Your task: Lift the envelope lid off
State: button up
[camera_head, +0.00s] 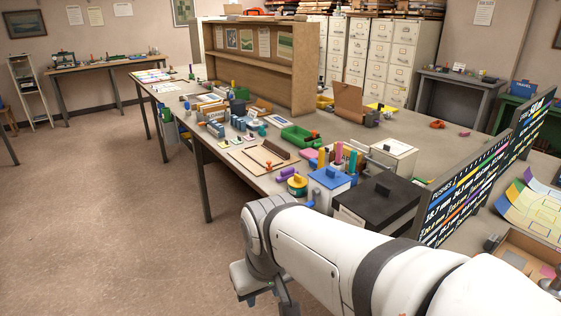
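Three lidded boxes stand close together at the near end of the long table: one with a blue lid (330,177), one with a black lid (384,194), and one with a cream lid (393,147). Each lid has a knob or handle on top and sits on its box. I cannot tell which is the envelope lid; no envelope marking is readable. My gripper (268,299) hangs down at the bottom of the picture, off the table's near side and apart from the boxes.
The long table (232,176) is crowded with a green tray (301,136), a wooden board (258,158), pink and yellow upright pieces and small blocks. A black lettered board (470,185) stands right of the boxes. A brown shelf (262,66) rises behind. The floor at left is clear.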

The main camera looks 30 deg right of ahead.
aim_at(373, 205)
jog(key=z, duration=0.05)
jog(key=i, duration=1.7)
jog(key=z, duration=2.65)
